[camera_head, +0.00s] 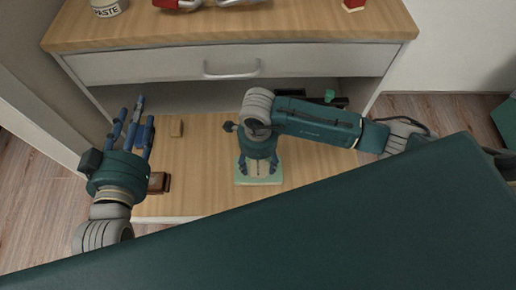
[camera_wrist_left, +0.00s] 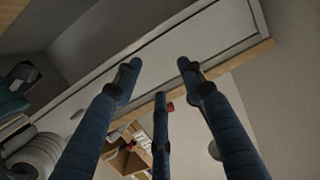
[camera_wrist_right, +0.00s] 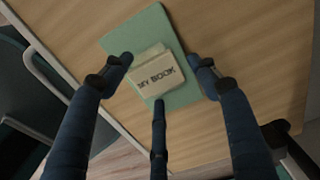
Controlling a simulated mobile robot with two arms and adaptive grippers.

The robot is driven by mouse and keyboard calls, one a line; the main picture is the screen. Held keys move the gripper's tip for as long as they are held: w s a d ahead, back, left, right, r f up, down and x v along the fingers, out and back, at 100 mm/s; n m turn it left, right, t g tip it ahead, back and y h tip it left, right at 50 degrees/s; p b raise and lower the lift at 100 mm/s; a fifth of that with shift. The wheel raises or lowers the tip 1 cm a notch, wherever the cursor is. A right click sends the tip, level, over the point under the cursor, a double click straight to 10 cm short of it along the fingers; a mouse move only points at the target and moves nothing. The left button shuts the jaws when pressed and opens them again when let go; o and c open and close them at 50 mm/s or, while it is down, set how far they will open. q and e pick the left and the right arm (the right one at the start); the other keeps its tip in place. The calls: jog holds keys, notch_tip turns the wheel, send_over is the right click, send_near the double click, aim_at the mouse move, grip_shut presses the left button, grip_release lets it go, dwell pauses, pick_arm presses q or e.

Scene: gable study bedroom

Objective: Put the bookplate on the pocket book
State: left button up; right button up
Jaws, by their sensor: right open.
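The pale green pocket book (camera_head: 240,178) lies flat on the lower wooden surface; it also shows in the right wrist view (camera_wrist_right: 150,32). The bookplate, a small cream piece marked "MY BOOK" (camera_wrist_right: 155,78), lies over the book's cover, inside its outline in that view. My right gripper (camera_head: 258,168) points down over the book with its fingers spread around the bookplate; whether they touch it I cannot tell. My left gripper (camera_head: 133,122) is open and empty at the left edge of the surface, away from the book.
A white drawer (camera_head: 150,67) overhangs behind. A cup marked "WASTE" (camera_head: 108,8) stands on top. Dark items (camera_head: 290,93) lie at the back.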

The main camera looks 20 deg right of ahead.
aim_at(258, 165)
notch_tip(258, 165, up, 6)
jog(key=shift+w+r+p, duration=0.1)
jog(key=shift+r+p, duration=0.1)
jog(key=shift+p, duration=0.7)
pick_arm(q)
jog(key=s+a+f+g+y+p, duration=0.1)
jog(key=s+a+f+g+y, duration=0.1)
jog(key=s+a+f+g, duration=0.3)
jog(key=s+f+g, duration=0.3)
jog(key=s+f, duration=0.4)
jog(key=f, duration=0.2)
jog(key=shift+g+y, duration=0.3)
pick_arm(e)
notch_tip(258, 165, up, 5)
jog(key=shift+r, duration=0.2)
pick_arm(q)
jog(key=shift+s+f, duration=0.1)
pick_arm(e)
jog(key=shift+f, duration=0.1)
